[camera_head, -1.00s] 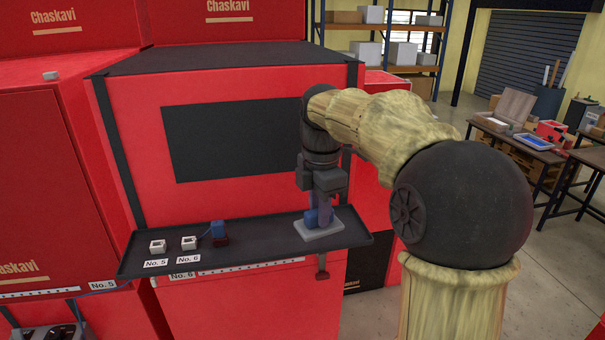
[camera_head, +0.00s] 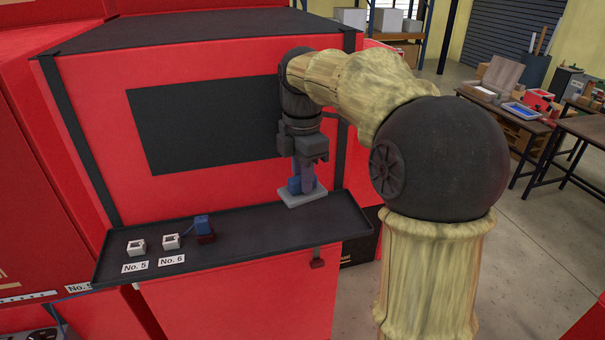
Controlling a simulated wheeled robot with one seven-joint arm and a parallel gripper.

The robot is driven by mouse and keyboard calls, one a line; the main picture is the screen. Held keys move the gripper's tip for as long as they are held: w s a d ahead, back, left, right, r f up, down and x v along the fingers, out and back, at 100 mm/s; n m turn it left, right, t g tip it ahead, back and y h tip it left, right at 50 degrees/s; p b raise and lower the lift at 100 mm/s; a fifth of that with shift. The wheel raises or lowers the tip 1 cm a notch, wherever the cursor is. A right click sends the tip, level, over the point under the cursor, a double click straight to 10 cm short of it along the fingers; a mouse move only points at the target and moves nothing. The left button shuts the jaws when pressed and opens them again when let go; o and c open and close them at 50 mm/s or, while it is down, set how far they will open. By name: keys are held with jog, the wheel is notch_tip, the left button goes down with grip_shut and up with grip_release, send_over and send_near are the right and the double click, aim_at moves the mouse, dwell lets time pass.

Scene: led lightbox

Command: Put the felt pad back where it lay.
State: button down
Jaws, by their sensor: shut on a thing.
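My gripper (camera_head: 303,178) points down over the back right of the dark shelf (camera_head: 270,235). It is shut on what looks like the felt pad, a flat light grey plate (camera_head: 303,199) with a blue block (camera_head: 294,187) on top, between or beside the purple-grey fingers. The fingers partly hide the block. The pad is near the back edge of the shelf. I cannot tell whether it touches the shelf or hangs a little above it.
Two small white blocks stand on the shelf at the left, behind labels No. 5 (camera_head: 135,267) and No. 6 (camera_head: 172,260). A blue and dark red piece (camera_head: 203,228) stands beside them. The shelf's middle is clear. A red cabinet with a black panel (camera_head: 205,125) rises behind.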

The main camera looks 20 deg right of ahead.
jog(key=shift+w+a+r+p, duration=0.1)
jog(key=shift+r+p, duration=0.1)
jog(key=shift+p, duration=0.15)
jog(key=shift+a+f+b, duration=0.15)
jog(key=shift+f+b, duration=0.3)
jog(key=shift+f, duration=0.1)
jog(key=shift+d+f+b, duration=0.25)
jog(key=shift+f+b, duration=0.3)
jog(key=shift+f, duration=0.3)
jog(key=shift+s+a+f, duration=0.1)
jog(key=shift+s+f, duration=0.15)
jog(key=shift+f, duration=0.1)
jog(key=shift+w+f+b, duration=0.15)
jog(key=shift+f+b, duration=1.1)
jog(key=shift+f, duration=0.4)
jog(key=shift+f+b, duration=0.35)
jog(key=shift+f, duration=0.3)
jog(key=c, duration=1.1)
grip_release()
jog(key=shift+c, duration=0.2)
jog(key=shift+r, duration=0.1)
